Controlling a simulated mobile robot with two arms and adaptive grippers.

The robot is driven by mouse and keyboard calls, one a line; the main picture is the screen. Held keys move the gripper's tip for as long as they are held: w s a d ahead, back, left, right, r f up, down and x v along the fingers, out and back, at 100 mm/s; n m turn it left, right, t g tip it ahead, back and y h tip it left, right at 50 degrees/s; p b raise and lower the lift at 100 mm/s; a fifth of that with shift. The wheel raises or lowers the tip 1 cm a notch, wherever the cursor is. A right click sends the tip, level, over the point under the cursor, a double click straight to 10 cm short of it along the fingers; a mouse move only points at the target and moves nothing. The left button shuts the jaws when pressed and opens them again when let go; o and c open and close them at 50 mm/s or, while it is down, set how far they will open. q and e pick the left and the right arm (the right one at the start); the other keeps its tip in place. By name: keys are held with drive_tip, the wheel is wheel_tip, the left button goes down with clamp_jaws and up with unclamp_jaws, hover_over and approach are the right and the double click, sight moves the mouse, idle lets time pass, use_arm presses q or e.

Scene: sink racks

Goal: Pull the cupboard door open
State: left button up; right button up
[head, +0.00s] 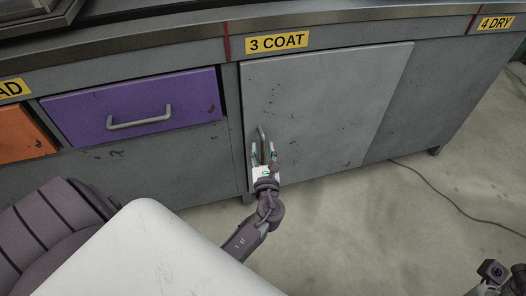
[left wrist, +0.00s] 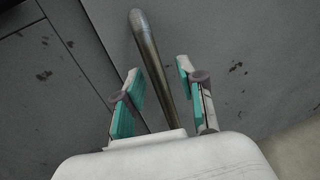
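The grey cupboard door (head: 335,105) sits under the "3 COAT" label in the head view and looks shut, flush with the cabinet front. Its upright metal bar handle (head: 261,132) is near the door's left edge. My left gripper (head: 264,152) is at the handle's lower part, with one finger on each side. In the left wrist view the handle (left wrist: 150,55) runs between the two teal-padded fingers (left wrist: 158,82), with a gap visible on both sides. The gripper is open around it. My right gripper's fingers do not show.
A purple drawer (head: 135,112) with a bar handle is left of the door, and an orange drawer (head: 22,135) is further left. A cable (head: 450,200) lies on the floor at right. The floor (head: 360,225) before the door is mostly clear.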

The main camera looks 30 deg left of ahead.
use_arm(q)
clamp_jaws()
idle(0.5)
